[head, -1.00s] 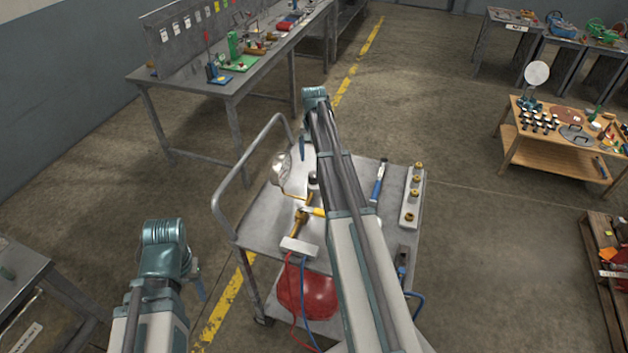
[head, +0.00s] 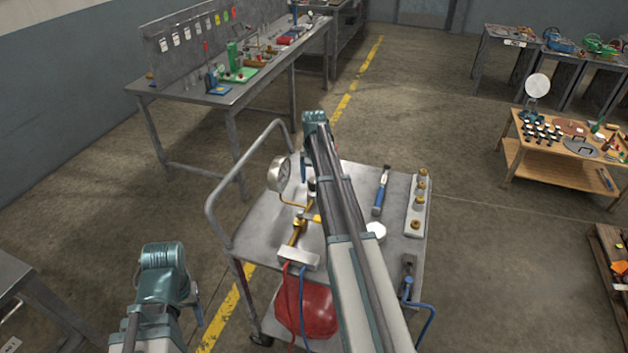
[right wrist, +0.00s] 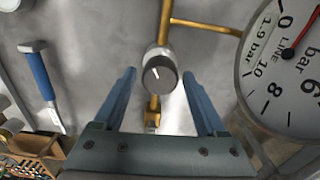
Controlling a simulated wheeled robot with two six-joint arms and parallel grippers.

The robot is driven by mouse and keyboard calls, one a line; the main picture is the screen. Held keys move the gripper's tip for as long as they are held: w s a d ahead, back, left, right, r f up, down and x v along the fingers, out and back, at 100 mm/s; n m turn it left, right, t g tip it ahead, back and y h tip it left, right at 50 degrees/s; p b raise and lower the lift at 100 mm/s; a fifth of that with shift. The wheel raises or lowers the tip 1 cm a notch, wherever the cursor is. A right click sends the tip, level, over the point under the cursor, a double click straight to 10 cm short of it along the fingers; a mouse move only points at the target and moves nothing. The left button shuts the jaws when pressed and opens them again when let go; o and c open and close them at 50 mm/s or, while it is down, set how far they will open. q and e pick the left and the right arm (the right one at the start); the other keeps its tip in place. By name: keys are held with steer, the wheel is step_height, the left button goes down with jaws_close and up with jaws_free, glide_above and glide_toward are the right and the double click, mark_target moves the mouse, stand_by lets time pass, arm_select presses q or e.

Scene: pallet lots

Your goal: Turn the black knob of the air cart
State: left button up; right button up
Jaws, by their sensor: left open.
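The air cart (head: 255,215) stands in the middle of the head view. Its black knob (head: 311,186) is small there, just below my right gripper (head: 304,166). In the right wrist view the knob (right wrist: 159,74) is a dark round cap with a white pointer line tilted up-left, on a brass pipe. My right gripper (right wrist: 160,100) is open, with one blue finger on each side of the knob; I cannot tell if they touch it. My left gripper (head: 198,308) is open and empty, left of the cart; its fingers are partly hidden.
A round pressure gauge (head: 279,174) stands close to the knob; it also shows in the right wrist view (right wrist: 285,70). A yellow lever (head: 312,218), a blue-handled tool (head: 381,192) and a fitting block (head: 417,215) lie on the cart.

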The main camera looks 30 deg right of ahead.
jaws_close()
steer(key=shift+m, duration=0.3)
